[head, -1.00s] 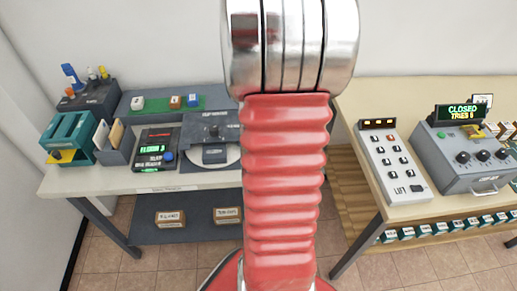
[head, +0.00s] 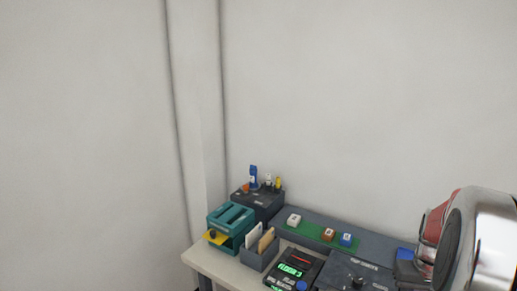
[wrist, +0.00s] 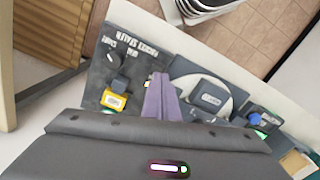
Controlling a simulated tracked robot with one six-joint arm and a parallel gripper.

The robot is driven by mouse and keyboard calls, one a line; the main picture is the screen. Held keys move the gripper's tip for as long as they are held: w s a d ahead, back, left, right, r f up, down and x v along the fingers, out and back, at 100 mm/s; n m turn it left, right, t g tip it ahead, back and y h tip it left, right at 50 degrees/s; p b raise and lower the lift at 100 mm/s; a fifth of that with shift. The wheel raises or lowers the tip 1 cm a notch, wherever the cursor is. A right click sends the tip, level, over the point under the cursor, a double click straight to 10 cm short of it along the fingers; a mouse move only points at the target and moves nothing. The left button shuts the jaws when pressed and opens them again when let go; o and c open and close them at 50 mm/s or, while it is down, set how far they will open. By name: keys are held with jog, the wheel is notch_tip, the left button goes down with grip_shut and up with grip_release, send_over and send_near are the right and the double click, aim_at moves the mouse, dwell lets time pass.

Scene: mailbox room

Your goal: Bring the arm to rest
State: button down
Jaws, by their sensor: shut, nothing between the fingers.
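In the head view, part of my arm (head: 478,240) shows at the right edge as polished metal and a little red sleeve. My gripper is outside that view. In the wrist view, my gripper (wrist: 160,88) shows as two narrow purple-grey fingers, shut together and empty. They point over a dark grey panel (wrist: 105,72) with white lettering and a yellow piece (wrist: 113,101). I cannot tell the gap between the fingertips and the things behind them.
A pale table (head: 205,262) stands low in the head view. It bears a teal box (head: 231,222), a card holder (head: 259,254), a green-lit device (head: 291,270) and a rack of bottles (head: 257,200). Bare wall fills the space above.

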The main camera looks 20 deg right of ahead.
jog(key=a+r+n+t, duration=0.2)
jog(key=a+r, duration=0.2)
jog(key=a, duration=0.7)
jog(key=a+r+n+t, duration=0.2)
jog(key=a+r, duration=0.2)
jog(key=a, duration=0.8)
jog(key=a+r+n+t, duration=0.1)
jog(key=a+r, duration=0.4)
jog(key=a, duration=0.6)
jog(key=shift+s+a+n+t, duration=0.25)
jog(key=shift+s+n+t, duration=0.15)
jog(key=shift+n, duration=0.1)
jog(key=shift+d+r, duration=0.1)
